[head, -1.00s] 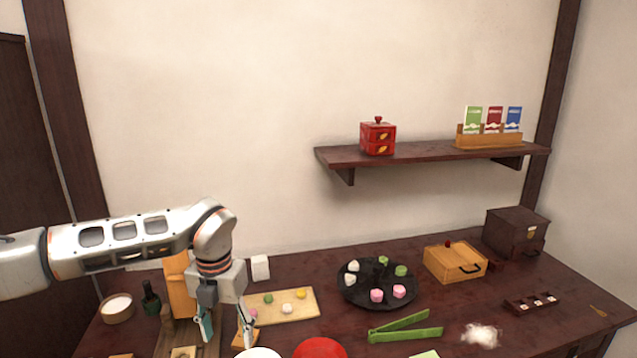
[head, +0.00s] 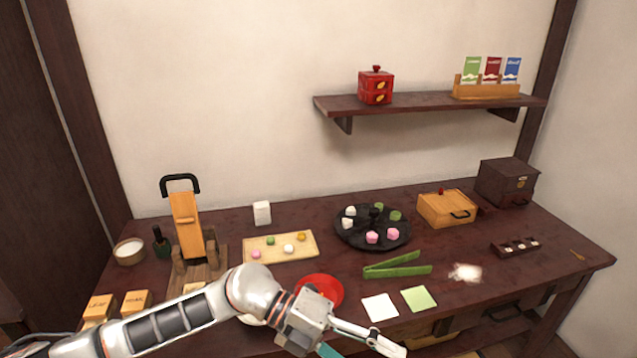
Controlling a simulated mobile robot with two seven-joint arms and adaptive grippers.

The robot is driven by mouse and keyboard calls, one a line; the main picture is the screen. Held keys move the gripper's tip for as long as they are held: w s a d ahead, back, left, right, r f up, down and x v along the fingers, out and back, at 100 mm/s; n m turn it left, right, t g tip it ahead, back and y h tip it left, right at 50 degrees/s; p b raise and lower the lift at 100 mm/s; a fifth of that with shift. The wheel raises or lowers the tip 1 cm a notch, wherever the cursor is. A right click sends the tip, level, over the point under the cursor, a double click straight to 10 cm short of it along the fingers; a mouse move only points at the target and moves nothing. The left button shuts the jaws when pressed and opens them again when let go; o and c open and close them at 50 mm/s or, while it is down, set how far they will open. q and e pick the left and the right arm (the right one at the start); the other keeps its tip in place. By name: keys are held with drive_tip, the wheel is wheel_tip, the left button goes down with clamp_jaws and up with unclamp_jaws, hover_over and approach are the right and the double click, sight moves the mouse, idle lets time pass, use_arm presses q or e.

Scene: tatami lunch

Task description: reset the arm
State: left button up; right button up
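My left arm comes in from the lower left and reaches across the front of the table. Its gripper (head: 358,350) is at the bottom of the head view, in front of the red plate (head: 331,288) and below the white paper square (head: 380,307). The fingers are spread apart: a light one points right and a teal-tinted one is partly cut off by the frame edge. Nothing shows between them. My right gripper is not in view.
A wooden press (head: 186,222) stands at the left. A board of sweets (head: 301,238), a dark round tray (head: 345,236), green tongs (head: 397,270) and a wooden box (head: 446,208) lie across the table (head: 480,235). A wall shelf (head: 430,103) is above.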

use_arm(q)
drive_tip(key=w+r+n+t+h, duration=0.4)
drive_tip(key=r+n+t+h, duration=0.4)
drive_tip(key=n, duration=0.3)
drive_tip(key=w+a+f+n+t+y+p, duration=0.1)
drive_tip(key=w+a+f+n+t+y, duration=0.4)
drive_tip(key=a+f+n+t+y, duration=0.55)
drive_tip(key=s+a+f+n+g+y, duration=0.1)
drive_tip(key=s+a+f+n+y, duration=0.3)
drive_tip(key=f, duration=0.7)
drive_tip(key=s+a+f+n+g+y, duration=0.2)
drive_tip(key=s+a+f+n+y, duration=0.2)
drive_tip(key=s+a+f+n, duration=0.5)
drive_tip(key=s+a+f, duration=0.3)
drive_tip(key=a, duration=0.3)
drive_tip(key=shift+a+p, duration=0.15)
drive_tip(key=shift+p, duration=0.25)
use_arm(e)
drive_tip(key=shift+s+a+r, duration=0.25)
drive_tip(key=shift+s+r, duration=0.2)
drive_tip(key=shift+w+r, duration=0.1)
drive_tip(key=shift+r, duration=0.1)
